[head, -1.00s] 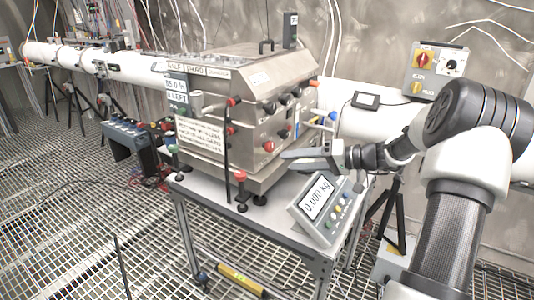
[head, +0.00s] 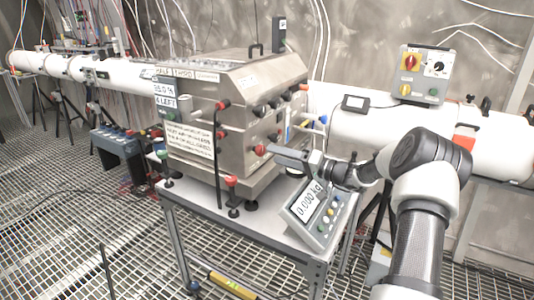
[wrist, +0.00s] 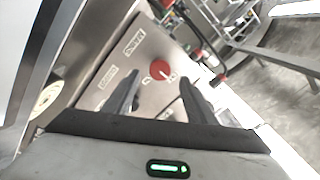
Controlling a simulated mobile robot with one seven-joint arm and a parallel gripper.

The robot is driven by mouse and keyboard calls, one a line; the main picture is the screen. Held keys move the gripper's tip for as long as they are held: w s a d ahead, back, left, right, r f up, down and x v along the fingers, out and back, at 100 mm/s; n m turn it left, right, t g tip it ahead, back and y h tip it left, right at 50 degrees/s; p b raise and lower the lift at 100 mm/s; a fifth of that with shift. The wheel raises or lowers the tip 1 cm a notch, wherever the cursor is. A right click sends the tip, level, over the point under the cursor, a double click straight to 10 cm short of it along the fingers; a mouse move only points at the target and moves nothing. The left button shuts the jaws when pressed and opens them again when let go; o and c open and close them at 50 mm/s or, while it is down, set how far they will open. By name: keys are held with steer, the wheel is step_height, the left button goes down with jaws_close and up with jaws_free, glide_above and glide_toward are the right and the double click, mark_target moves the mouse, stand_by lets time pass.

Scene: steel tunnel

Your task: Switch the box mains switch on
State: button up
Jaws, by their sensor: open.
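The steel glovebox-like box (head: 235,110) stands on a table, with a round red knob (head: 260,150) low on its right-hand face. In the wrist view the red knob (wrist: 161,70) has a pale mark on it, and a label beside it appears to read MAINS. My gripper (head: 274,153) is at that face, its fingers pointing towards the knob. In the wrist view my gripper (wrist: 160,80) is open and empty, with one finger on each side of the knob. I cannot tell whether the fingers touch the panel.
A scale display (head: 308,203) reading 0.000 kg stands on the table (head: 245,232) just below my gripper. A grey control box (head: 424,75) with a red-and-yellow rotary switch is on the white pipe (head: 360,132) behind my arm.

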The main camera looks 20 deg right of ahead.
mark_target(263, 151)
steer(key=x, duration=0.5)
steer(key=c, duration=1)
